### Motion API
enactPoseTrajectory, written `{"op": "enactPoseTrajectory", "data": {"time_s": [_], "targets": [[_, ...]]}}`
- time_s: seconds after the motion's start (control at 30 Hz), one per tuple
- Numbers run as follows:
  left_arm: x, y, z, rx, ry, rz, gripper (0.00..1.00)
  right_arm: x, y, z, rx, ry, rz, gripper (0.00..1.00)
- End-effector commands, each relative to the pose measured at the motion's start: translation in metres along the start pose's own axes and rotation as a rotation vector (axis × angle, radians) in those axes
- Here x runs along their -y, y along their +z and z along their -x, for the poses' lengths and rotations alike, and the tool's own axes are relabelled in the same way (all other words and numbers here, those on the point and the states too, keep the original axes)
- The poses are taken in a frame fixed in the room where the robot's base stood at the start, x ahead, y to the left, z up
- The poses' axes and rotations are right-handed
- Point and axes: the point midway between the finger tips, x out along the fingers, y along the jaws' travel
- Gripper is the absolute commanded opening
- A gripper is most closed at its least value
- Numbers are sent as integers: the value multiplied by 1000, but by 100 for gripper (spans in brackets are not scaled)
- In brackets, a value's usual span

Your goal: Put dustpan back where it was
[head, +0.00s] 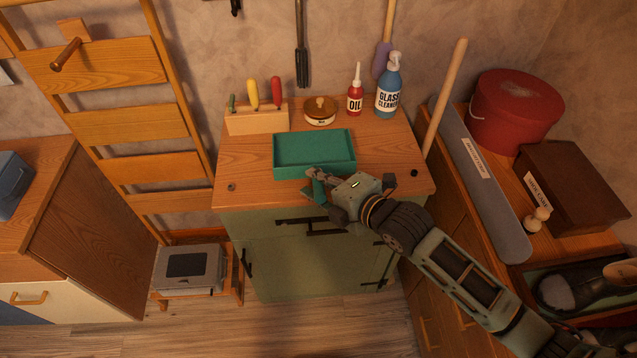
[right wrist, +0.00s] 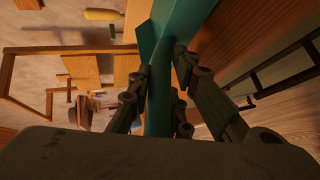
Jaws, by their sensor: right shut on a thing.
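The teal dustpan (head: 314,146) is over the front middle of the green cabinet's wooden top (head: 252,170), its shallow pan facing up and its handle toward the front edge. I cannot tell whether it touches the top. My right gripper (head: 318,182) is shut on the dustpan's handle near the cabinet's front edge. In the right wrist view the teal handle (right wrist: 158,112) passes between the fingers of my right gripper (right wrist: 163,85), with the pan beyond. My left gripper is not in view.
Behind the pan stand a wooden holder with colored handles (head: 256,118), a round tin (head: 320,110), a red oil bottle (head: 355,98) and a blue glass cleaner (head: 389,92). A wooden pole (head: 445,100) leans at right. A ladder (head: 115,124) stands left.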

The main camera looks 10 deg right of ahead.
Motion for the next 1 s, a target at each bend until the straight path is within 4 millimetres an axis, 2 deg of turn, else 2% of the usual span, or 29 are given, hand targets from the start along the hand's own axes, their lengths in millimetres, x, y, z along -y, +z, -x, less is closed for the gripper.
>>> {"op": "enactPoseTrajectory", "data": {"time_s": [0.13,0.33,0.37,0.57,0.87,1.0], "targets": [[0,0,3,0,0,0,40,13,0,-5,0,3,-1,0],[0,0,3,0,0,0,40,15,0,-6,0,4,1,0],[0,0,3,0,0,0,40,16,0,-6,0,1,1,19],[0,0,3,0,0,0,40,16,0,-6,0,2,1,36],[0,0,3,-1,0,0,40,16,0,-5,0,1,1,37],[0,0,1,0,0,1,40,17,0,4,0,0,1,37]]}}
